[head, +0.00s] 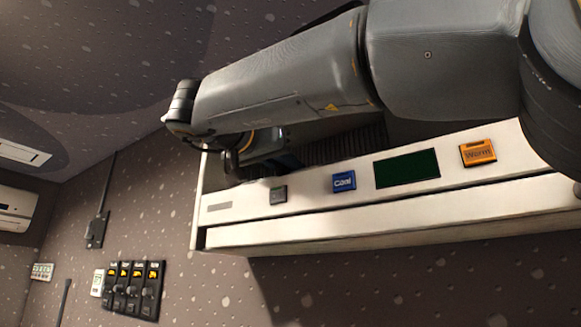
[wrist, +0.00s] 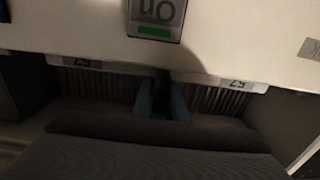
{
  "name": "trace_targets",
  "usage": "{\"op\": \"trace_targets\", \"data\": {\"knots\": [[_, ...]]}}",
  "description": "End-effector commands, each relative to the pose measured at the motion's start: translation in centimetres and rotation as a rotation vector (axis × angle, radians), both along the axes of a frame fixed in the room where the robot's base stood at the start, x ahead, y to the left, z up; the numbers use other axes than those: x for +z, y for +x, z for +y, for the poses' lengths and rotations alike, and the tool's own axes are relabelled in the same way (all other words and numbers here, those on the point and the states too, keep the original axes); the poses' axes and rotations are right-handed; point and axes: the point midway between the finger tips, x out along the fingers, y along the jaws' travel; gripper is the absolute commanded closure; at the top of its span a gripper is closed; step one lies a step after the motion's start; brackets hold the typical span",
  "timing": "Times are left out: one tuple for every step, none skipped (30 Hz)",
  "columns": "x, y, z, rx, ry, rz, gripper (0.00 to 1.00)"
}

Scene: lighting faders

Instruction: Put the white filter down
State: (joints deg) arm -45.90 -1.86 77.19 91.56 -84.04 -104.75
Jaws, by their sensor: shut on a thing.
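The white filter (wrist: 222,80) shows in the wrist view as a pale rim with recycling marks above grey pleats. My gripper (wrist: 162,98) has its two blue fingers at the middle of this rim, shut on the filter. The part between the fingers is dark and hard to make out. The filter sits close under the white front panel (wrist: 245,35) of the wall unit; I cannot tell whether it touches the unit. In the head view my arm hides most of the gripper, and dark pleats (head: 345,146) show behind the panel.
The white wall unit (head: 300,238) carries a grey button (head: 278,195), a blue "Cool" button (head: 344,182), a dark green display (head: 407,168) and an orange "Warm" button (head: 478,152). A bank of black faders (head: 134,289) is on the wall at lower left.

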Motion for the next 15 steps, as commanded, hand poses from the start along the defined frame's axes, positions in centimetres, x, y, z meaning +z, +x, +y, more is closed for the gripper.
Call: {"op": "trace_targets", "data": {"knots": [[-0.01,-0.02,-0.01,0.000,-0.001,-0.001,1.00],[-0.09,-0.02,-0.01,0.000,-0.001,-0.001,1.00],[-0.20,-0.02,-0.01,0.000,0.000,-0.001,1.00],[-0.28,-0.02,-0.01,0.000,0.000,-0.001,1.00],[-0.31,-0.01,0.00,0.000,0.001,-0.001,0.84],[-0.29,-0.01,0.00,0.000,0.001,-0.001,0.78],[-0.28,-0.01,0.01,0.000,0.001,-0.001,0.72],[-0.28,-0.01,0.01,0.000,0.001,-0.001,0.69],[-0.28,-0.01,0.01,0.000,0.001,-0.001,0.69],[-0.28,-0.01,0.01,0.000,0.000,0.000,0.69],[-0.28,-0.01,0.01,0.000,0.000,0.000,0.69],[-0.28,-0.01,0.01,0.000,0.000,0.000,0.69],[-0.28,-0.01,0.01,0.000,0.000,0.000,0.69],[-0.28,-0.01,0.01,0.000,0.000,0.000,0.69],[-0.28,-0.01,0.01,0.000,0.000,0.000,0.69]]}}
